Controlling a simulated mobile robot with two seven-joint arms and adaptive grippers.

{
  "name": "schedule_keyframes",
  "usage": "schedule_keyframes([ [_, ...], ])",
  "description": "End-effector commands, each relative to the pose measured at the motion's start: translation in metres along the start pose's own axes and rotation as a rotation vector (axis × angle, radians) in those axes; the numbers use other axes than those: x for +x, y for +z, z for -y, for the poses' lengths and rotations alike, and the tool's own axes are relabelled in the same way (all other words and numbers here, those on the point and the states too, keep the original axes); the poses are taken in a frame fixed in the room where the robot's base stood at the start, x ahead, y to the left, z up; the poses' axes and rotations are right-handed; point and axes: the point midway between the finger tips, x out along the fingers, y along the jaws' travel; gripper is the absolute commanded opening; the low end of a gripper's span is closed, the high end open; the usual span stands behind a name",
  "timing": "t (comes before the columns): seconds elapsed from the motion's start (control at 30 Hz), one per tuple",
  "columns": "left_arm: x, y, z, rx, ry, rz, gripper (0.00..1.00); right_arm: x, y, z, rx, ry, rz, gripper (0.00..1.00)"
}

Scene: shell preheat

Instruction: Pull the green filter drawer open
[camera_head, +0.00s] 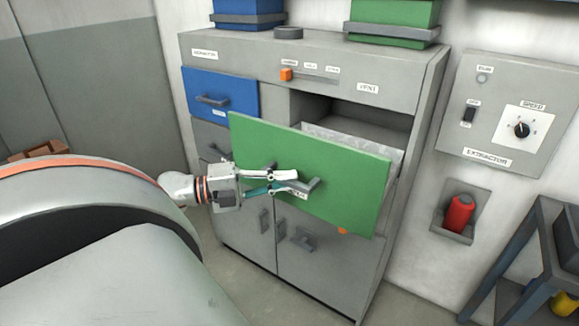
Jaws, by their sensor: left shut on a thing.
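The green filter drawer (345,170) stands pulled out from the upper right of the grey cabinet (420,120). Its white inner side and the dark opening behind its front show. My left gripper (300,184) comes in from the left in front of the green face. Its fingers are shut on the drawer's grey handle (314,186). The fingers hide part of the handle. My right gripper is not in view.
A blue drawer (221,93) sits shut at the upper left of the cabinet. Lower doors (325,262) lie below. An extractor panel (505,112) and a red canister (459,213) are on the right wall. A dark stand (530,270) is at lower right.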

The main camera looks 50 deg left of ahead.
Motion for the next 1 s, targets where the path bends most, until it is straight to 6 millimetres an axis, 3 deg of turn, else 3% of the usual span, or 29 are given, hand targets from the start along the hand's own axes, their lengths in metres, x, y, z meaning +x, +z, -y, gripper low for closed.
schedule_keyframes([
  [0.37, -0.001, -0.002, -0.001, -0.002, 0.001, -0.002, 0.0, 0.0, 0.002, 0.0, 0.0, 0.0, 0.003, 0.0],
  [0.4, -0.001, -0.002, -0.001, -0.001, 0.001, -0.002, 0.13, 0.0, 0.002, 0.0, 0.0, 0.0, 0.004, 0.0],
  [0.47, -0.001, -0.002, -0.001, -0.001, 0.001, -0.001, 0.28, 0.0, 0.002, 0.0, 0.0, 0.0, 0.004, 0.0],
  [0.83, -0.003, -0.001, -0.001, -0.001, 0.001, 0.0, 0.28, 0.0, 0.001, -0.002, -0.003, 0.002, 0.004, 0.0],
  [1.0, -0.02, -0.001, -0.002, -0.003, 0.003, 0.003, 0.28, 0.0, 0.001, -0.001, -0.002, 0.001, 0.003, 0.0],
])
